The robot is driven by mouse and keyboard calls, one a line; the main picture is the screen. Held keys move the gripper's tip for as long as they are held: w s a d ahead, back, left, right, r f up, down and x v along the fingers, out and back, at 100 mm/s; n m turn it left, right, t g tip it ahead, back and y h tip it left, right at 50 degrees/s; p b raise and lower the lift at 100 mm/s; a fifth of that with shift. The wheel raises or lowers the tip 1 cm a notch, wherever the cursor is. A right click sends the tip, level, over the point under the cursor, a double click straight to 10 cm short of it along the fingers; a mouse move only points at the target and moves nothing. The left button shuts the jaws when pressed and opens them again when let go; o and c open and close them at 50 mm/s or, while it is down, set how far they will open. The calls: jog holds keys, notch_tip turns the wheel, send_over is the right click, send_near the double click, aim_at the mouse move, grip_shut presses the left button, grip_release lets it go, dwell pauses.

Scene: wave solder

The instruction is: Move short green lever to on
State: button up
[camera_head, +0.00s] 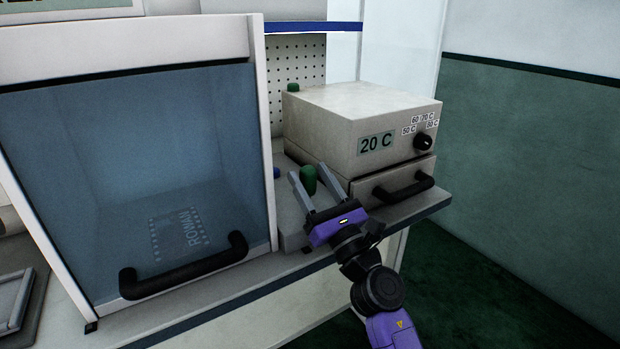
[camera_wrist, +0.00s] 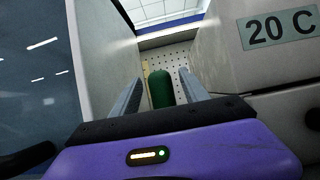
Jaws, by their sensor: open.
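A short green lever (camera_head: 308,178) with a rounded top stands upright on a light base between the glass-fronted cabinet and the beige box. My gripper (camera_head: 312,177) is open, and its two grey fingers are on either side of the green lever in the head view. In the wrist view the green lever (camera_wrist: 161,88) shows between the open fingers (camera_wrist: 158,97), apart from both. The lower part of the lever is hidden by my gripper in the wrist view. I cannot see any on or off marking.
The beige box (camera_head: 345,115) reading 20 C stands close on the right, with a black knob (camera_head: 423,141) and a drawer handle (camera_head: 404,190). The cabinet (camera_head: 130,165) with a black handle (camera_head: 185,272) is on the left. Another green knob (camera_head: 293,87) shows behind the box.

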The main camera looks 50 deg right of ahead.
aim_at(312, 183)
jog(key=b+v, duration=0.2)
jog(key=v, duration=0.4)
jog(key=shift+s+f+b, duration=0.1)
jog(key=shift+f+b, duration=0.15)
jog(key=shift+b, duration=0.05)
jog(key=shift+s+a+f, duration=0.1)
jog(key=shift+s, duration=0.25)
jog(key=shift+c, duration=0.4)
